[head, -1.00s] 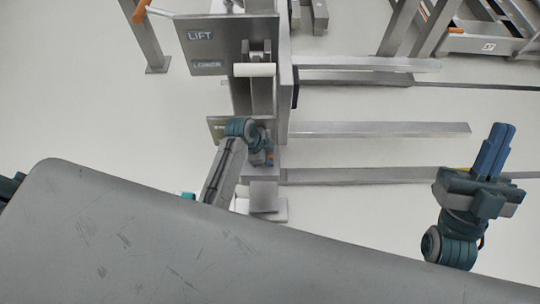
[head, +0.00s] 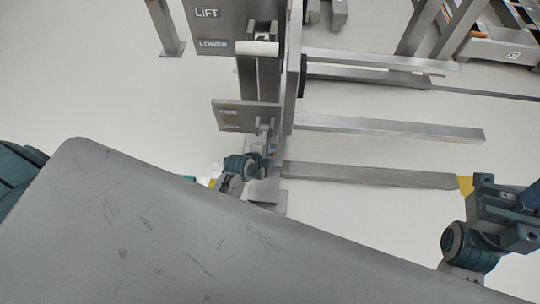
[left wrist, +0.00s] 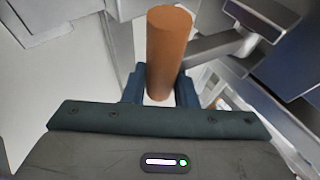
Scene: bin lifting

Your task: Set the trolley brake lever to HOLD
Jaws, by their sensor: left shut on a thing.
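The brake lever's orange-brown cylindrical grip (left wrist: 168,50) stands between the two dark fingers of my left gripper (left wrist: 160,88) in the left wrist view. The left gripper is shut on it. In the head view my left gripper (head: 268,155) is low at the trolley column, just below a small metal plate (head: 245,115) with two labels too small to read. The grip is mostly hidden there by my wrist. My right gripper (head: 528,198) is at the right edge of the head view, partly cut off, away from the trolley; its fingers do not show clearly.
A larger plate (head: 230,28) marked LIFT and LOWER is higher on the column, beside a white roller-like handle (head: 257,48). Long metal floor rails (head: 390,128) run to the right. A metal frame (head: 490,45) stands at top right. A grey surface fills the lower left.

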